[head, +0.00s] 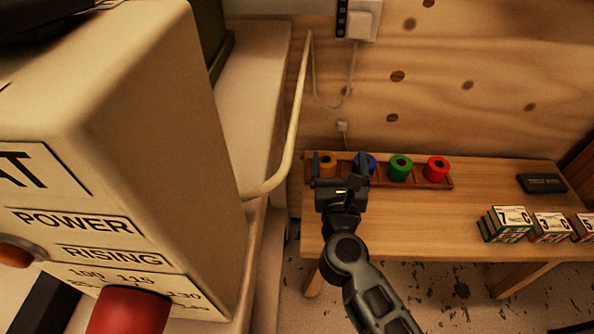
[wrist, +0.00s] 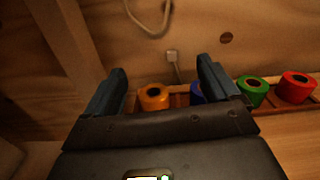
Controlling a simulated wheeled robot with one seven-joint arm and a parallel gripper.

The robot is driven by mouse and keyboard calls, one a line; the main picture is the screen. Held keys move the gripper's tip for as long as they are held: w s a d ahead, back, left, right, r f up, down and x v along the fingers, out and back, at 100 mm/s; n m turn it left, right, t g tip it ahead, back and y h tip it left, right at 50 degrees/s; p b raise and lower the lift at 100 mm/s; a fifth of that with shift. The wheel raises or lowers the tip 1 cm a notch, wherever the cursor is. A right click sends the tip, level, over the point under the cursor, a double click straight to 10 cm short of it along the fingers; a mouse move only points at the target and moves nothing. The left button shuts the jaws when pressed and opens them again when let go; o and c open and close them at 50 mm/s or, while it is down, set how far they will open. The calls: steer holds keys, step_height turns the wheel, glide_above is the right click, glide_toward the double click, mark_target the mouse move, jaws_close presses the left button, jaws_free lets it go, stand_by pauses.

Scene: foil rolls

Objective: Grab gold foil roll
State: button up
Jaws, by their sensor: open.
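The gold foil roll (head: 327,161) stands at the left end of a wooden rack (head: 437,185) on the table, partly hidden behind my gripper in the head view. The blue roll (head: 364,163) stands just right of the gold one, partly covered by the right finger.
A green roll (head: 400,167) and a red roll (head: 436,168) stand further right in the rack. Boxes (head: 505,224) and a black case (head: 542,183) lie on the right of the wooden table (head: 420,230). A large beige machine (head: 150,130) with a handle (head: 295,120) fills the left.

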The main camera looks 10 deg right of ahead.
mark_target(326, 168)
steer(key=shift+m, duration=0.4)
steer(key=f+b, duration=0.1)
steer(key=f, duration=0.2)
steer(key=w+a+f+b, duration=0.1)
steer(key=f+b, duration=0.3)
steer(key=f, duration=0.1)
steer(key=shift+w+a+f, duration=0.35)
steer(key=shift+x, duration=0.75)
steer(key=b+x, duration=0.1)
steer(key=x, duration=0.5)
steer(key=shift+b, duration=0.35)
steer(key=shift+c, duration=0.2)
steer(key=c, duration=1)
steer(key=shift+r, duration=0.15)
steer(key=shift+c, duration=0.2)
